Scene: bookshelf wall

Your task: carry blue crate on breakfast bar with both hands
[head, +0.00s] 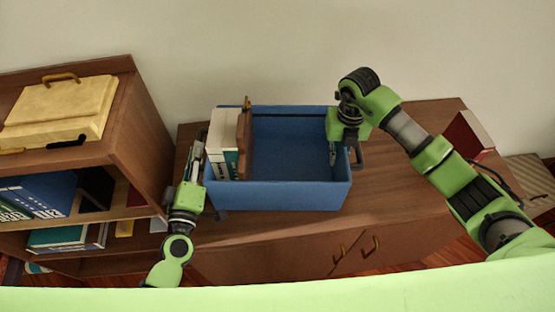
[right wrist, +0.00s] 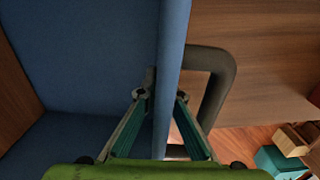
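The blue crate (head: 280,195) stands on a low wooden cabinet (head: 400,195) against the wall. White-spined books (head: 222,145) and a brown wooden board (head: 243,145) stand at its left inside. My left gripper (head: 197,158) is at the crate's left wall; its fingers are too small to judge. My right gripper (head: 333,152) is at the right wall. In the right wrist view, the right gripper's fingers (right wrist: 160,98) are apart and straddle the blue wall (right wrist: 172,70), one inside and one outside. A dark handle (right wrist: 222,85) sticks out from this wall. I cannot identify a breakfast bar.
A wooden bookshelf (head: 145,135) stands close on the left, with a pale wooden box (head: 60,110) on top and books inside. A dark red book (head: 467,137) stands at the cabinet's right end. The cabinet top is clear between crate and book.

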